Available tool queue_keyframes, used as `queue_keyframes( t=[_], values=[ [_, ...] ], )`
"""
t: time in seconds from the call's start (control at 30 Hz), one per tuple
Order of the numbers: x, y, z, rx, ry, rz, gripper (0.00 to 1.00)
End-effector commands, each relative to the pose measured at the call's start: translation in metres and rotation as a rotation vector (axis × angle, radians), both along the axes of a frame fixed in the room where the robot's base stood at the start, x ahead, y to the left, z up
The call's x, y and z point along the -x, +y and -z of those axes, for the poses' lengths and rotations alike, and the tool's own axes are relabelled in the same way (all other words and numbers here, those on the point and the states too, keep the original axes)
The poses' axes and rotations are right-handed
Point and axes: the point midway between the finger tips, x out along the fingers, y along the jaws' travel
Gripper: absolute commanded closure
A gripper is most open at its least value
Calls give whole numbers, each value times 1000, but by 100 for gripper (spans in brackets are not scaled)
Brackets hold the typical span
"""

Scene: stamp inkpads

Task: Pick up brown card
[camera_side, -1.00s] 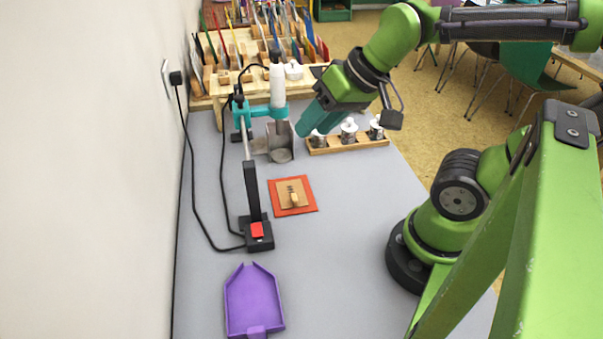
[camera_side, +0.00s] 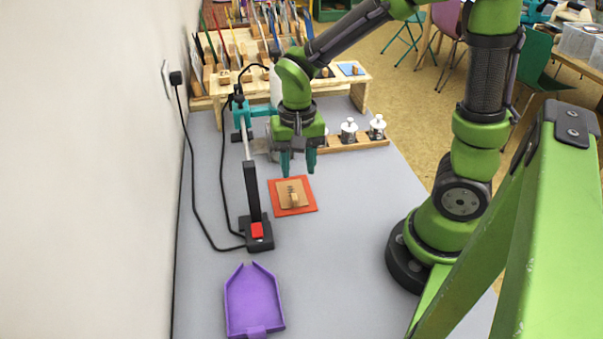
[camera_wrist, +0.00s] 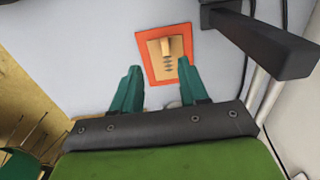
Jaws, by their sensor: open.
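The brown card (camera_side: 291,190) lies flat on an orange-red square mat (camera_side: 313,207) on the grey table. A small light wooden handle stands on the card. In the wrist view the card (camera_wrist: 176,58) and mat (camera_wrist: 146,62) show just beyond the fingertips. My gripper (camera_side: 298,168) points down with its two teal fingers apart and empty. It is above and a little behind the card in the side view, not touching it. In the wrist view my gripper (camera_wrist: 159,68) has a clear gap between its fingers.
A black stand with a red switch (camera_side: 257,230) is left of the mat, with a cable along the wall. A purple tray (camera_side: 253,300) lies in front. White-topped jars (camera_side: 349,128) stand in a wooden rack at back right. The table right of the mat is clear.

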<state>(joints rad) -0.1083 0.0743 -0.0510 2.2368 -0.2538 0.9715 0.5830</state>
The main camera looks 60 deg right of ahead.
Motion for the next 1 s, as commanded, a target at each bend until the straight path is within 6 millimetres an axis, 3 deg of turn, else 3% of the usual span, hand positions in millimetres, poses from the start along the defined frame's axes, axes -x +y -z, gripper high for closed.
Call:
queue_keyframes(
  t=[0.13, 0.43, 0.7, 1.0],
  values=[
    [1, 0, 28, 0, 4, -1, 56],
    [-1, 1, 52, 0, 3, 0, 56],
    [-6, 3, 90, -1, 2, 0, 56],
    [-7, 3, 95, -1, -2, 0, 56]
  ],
)
